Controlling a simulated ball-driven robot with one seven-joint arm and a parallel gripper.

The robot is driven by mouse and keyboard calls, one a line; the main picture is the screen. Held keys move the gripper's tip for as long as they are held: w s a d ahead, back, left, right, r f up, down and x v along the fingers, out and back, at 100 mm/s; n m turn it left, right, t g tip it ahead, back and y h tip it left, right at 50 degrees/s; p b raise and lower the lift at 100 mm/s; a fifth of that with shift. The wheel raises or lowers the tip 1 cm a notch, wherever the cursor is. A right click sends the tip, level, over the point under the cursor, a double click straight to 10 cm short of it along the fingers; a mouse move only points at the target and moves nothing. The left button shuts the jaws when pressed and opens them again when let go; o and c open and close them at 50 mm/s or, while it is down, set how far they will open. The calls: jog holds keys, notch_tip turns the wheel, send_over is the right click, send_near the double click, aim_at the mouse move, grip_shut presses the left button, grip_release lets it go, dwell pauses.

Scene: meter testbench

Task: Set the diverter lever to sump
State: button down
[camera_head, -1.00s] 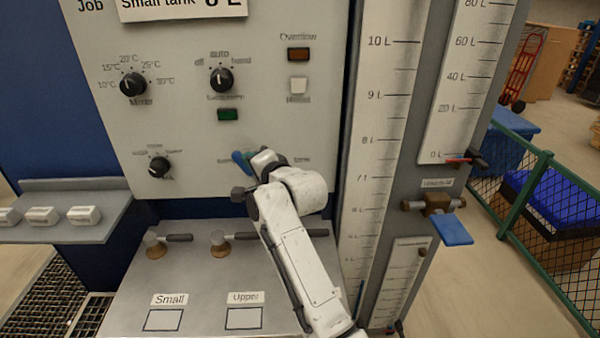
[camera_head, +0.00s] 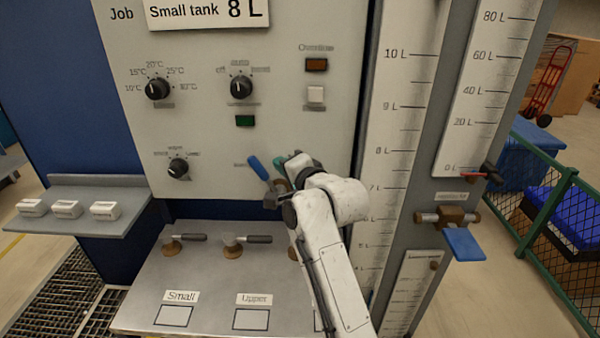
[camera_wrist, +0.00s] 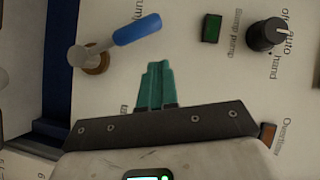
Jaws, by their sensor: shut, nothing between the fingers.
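The diverter lever has a blue handle (camera_head: 258,168) on the lower part of the grey panel. In the wrist view the blue handle (camera_wrist: 137,29) rises from a brass pivot (camera_wrist: 92,60) and slants toward the side of a partly cut-off label (camera_wrist: 130,10) that appears to read "Sump". A second label, mostly hidden by my gripper, sits on the opposite side. My gripper (camera_wrist: 155,70) has its teal fingers closed together and empty, beside the handle on that opposite side, with a visible gap. In the head view the gripper (camera_head: 281,171) is just right of the handle, partly hidden by my wrist.
Knobs (camera_head: 157,88) and a green sump pump lamp (camera_head: 245,121) are above and left on the panel. Below, a metal bench (camera_head: 200,275) carries valves with dark handles (camera_head: 258,239). A tall scale (camera_head: 400,120) and a blue-handled brass valve (camera_head: 445,217) stand to the right.

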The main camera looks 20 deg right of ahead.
jog(key=v, duration=0.6)
jog(key=shift+s+d+r+b, duration=0.2)
jog(key=shift+r+b, duration=0.25)
jog(key=s+d+f+n+g+h, duration=0.1)
jog(key=s+d+f+n+g, duration=0.2)
jog(key=s+f, duration=0.65)
jog(key=s+d+f+n+g+h, duration=0.2)
jog(key=s+d+f+g, duration=0.15)
jog(key=s+f, duration=0.6)
jog(key=s+d+f+n+g, duration=0.1)
jog(key=s+f, duration=0.3)
jog(key=s, duration=0.4)
jog(key=s+d+f+n+g+h, duration=0.1)
jog(key=s+d+f+n+g, duration=0.1)
jog(key=s, duration=0.7)
jog(key=s+d+f+n+g, duration=0.1)
jog(key=s+f+n+g, duration=0.2)
jog(key=s+f+g, duration=0.2)
jog(key=s+f, duration=0.3)
jog(key=s, duration=0.1)
jog(key=shift+s+d+n, duration=0.25)
jog(key=shift+d+n, duration=0.05)
jog(key=shift+d, duration=0.1)
jog(key=shift+f, duration=0.1)
